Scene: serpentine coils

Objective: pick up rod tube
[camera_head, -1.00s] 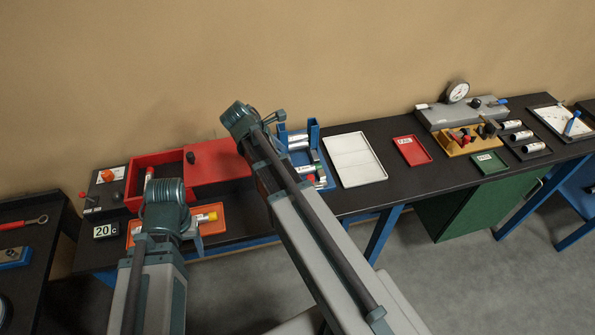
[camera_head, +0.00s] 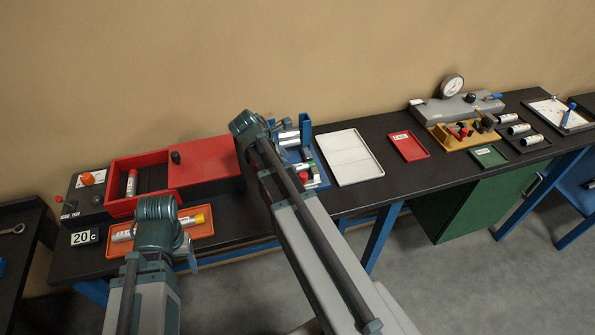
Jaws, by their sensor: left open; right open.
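A silver tube with a yellow end (camera_head: 185,221) lies in a shallow orange tray (camera_head: 205,234) at the front left of the bench. My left wrist covers the middle of the tube. A white tube with a red end (camera_head: 131,184) stands or leans in the open red box (camera_head: 121,208) behind it. I cannot tell which of them is the rod tube. My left gripper (camera_head: 188,252) is open, mostly hidden behind its wrist, close to the tray's front edge. My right gripper (camera_head: 274,128) is open, near the blue rack (camera_head: 305,123), apart from the tubes.
The blue rack holds silver cylinders. To its right are a white tray (camera_head: 350,170), a red tray (camera_head: 408,147) and a green tray (camera_head: 488,157). A dial gauge (camera_head: 452,86) stands farther right. A black control box (camera_head: 83,196) sits at the left end. Bare bench shows between trays.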

